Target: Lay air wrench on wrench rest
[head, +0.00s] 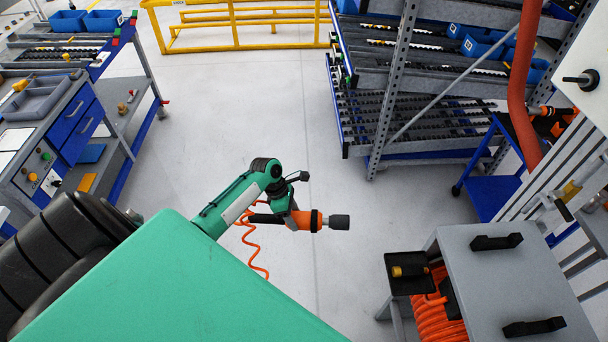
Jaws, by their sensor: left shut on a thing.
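The air wrench (310,220) is orange and black with a dark grey socket pointing right. My left gripper (290,205) is shut on it and holds it roughly level above the open floor. The jaws are small in the picture and partly hidden by the wrench. A thin coiled orange hose (250,245) hangs below it. A small black tray (400,289) on the left side of the grey cart looks like the wrench rest, and a brass-coloured piece shows in it. It is right of and below the wrench in the picture, clearly apart from it. My right gripper does not show.
The grey cart (500,280) has two black handles on top and a thick orange hose coil (432,318) at its side. A roller rack (415,120) stands behind, a workbench (75,130) at left, a yellow barrier (235,25) at the back. The floor between is clear.

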